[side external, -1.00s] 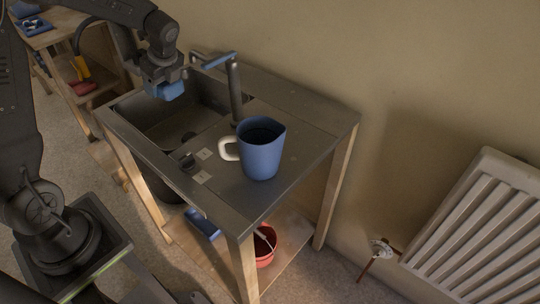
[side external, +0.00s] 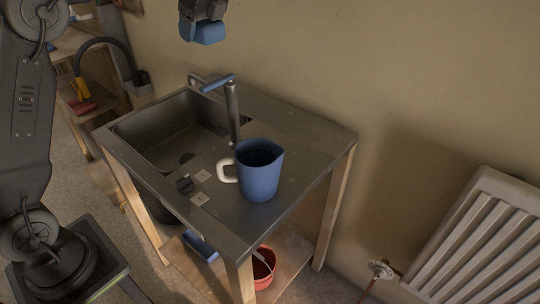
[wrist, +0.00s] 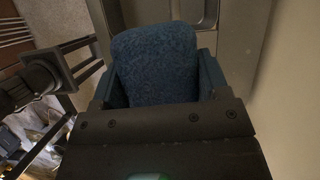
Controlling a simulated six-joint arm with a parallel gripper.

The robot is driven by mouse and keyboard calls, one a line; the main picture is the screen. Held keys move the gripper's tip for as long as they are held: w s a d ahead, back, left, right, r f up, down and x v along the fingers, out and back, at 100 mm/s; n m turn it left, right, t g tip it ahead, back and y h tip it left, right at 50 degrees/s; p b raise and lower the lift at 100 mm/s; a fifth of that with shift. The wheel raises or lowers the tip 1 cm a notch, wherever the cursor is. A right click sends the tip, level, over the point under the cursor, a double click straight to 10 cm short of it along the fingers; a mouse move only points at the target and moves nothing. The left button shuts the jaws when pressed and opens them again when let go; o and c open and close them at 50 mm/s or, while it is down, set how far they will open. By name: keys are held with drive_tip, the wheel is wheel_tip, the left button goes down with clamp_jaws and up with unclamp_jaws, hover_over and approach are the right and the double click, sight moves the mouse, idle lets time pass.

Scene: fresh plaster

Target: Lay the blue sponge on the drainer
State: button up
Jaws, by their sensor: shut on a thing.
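My gripper (side external: 204,18) is shut on the blue sponge (side external: 208,33), high above the sink unit and near the wall at the top of the side view. In the wrist view the sponge (wrist: 155,65) sits between the two fingers and fills the middle. The drainer (side external: 222,218) is the flat grey metal top beside the basin (side external: 170,140). A blue jug (side external: 259,180) with a pale handle stands upright on it. The sponge touches neither the drainer nor the jug.
A radiator (side external: 480,240) is at the right.

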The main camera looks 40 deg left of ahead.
drive_tip(key=w+d, duration=0.5)
drive_tip(key=d, duration=0.5)
hover_over(283, 162)
wheel_tip(283, 162, down, 2)
drive_tip(key=shift+m, duration=0.3)
drive_tip(key=f, duration=2.7)
drive_tip(key=shift+d+f, duration=0.3)
drive_tip(key=shift+f, duration=0.1)
drive_tip(key=shift+f, duration=0.3)
drive_tip(key=shift+f, duration=0.4)
drive_tip(key=o, duration=0.9)
drive_tip(key=shift+f, duration=0.1)
drive_tip(key=shift+s, duration=0.1)
drive_tip(key=v, duration=1.3)
drive_tip(key=shift+a+r, duration=0.25)
drive_tip(key=shift+r, duration=0.15)
